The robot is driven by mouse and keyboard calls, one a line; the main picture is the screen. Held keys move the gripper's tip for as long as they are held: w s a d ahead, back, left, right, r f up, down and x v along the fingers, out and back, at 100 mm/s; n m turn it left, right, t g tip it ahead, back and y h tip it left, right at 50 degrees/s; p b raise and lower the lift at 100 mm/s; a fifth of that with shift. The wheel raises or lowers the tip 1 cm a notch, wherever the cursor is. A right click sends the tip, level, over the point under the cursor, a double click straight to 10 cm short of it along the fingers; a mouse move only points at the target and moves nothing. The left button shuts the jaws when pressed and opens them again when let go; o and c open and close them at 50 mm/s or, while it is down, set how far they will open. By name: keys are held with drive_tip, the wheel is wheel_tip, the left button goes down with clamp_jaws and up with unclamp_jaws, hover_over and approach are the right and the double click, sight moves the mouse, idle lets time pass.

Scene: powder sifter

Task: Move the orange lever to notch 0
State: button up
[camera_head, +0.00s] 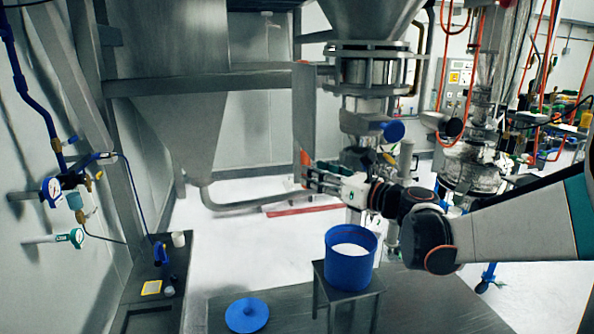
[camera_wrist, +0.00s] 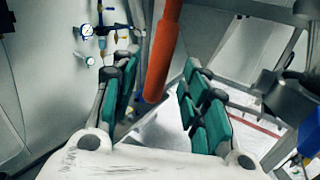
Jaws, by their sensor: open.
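The orange lever (camera_head: 305,158) hangs by the grey upright in the middle of the head view. In the wrist view the orange lever (camera_wrist: 163,48) is a long rod, slightly tilted, coming down from the top edge between my fingers. My gripper (camera_head: 312,177) reaches left to the lever's lower end. In the wrist view my gripper (camera_wrist: 160,82) is open, with green-padded fingers on both sides of the lever and visible gaps. The lever's upper end is out of the wrist view. No notch markings are legible in either view.
A blue tub (camera_head: 350,270) with white powder stands on a small stool below my arm. A blue lid (camera_head: 247,315) lies to its left. A steel sifter (camera_head: 372,70) hangs behind. Gauges (camera_head: 52,190) are on the left wall.

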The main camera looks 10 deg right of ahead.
drive_tip(key=shift+x, duration=2.25)
drive_tip(key=shift+s, duration=0.1)
clamp_jaws()
drive_tip(key=shift+s, duration=0.1)
